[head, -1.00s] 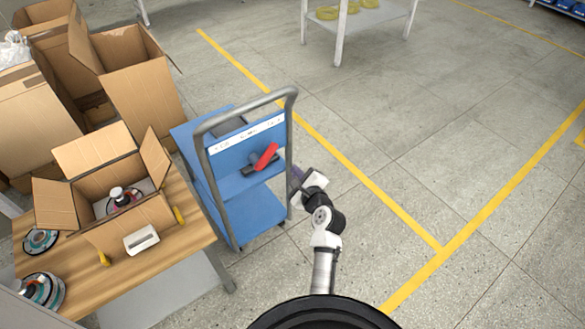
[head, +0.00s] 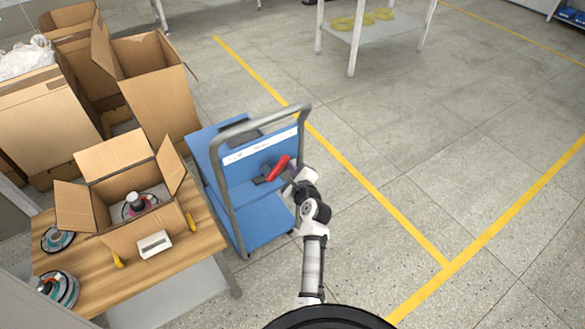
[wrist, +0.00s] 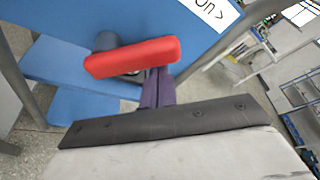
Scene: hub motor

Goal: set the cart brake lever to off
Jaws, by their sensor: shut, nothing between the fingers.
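The brake lever (head: 278,168) has a red handle on a dark grey mount and sits on the blue panel of the cart (head: 251,207), tilted up to the right. In the wrist view the red lever (wrist: 132,57) lies nearly level across the picture, just beyond my fingers. My gripper (wrist: 155,88) is shut with nothing in it; its purple fingertips are right at the lever's near side. I cannot tell whether they touch it. In the head view my gripper (head: 291,175) partly covers the lever's right side. A white label (wrist: 217,10) above the lever reads "On >" at its right end.
The cart's grey push handle (head: 262,117) arches above the panel. A wooden table (head: 195,255) with an open carton (head: 140,220) stands left of the cart. The floor to the right, with yellow lines (head: 500,215), is clear.

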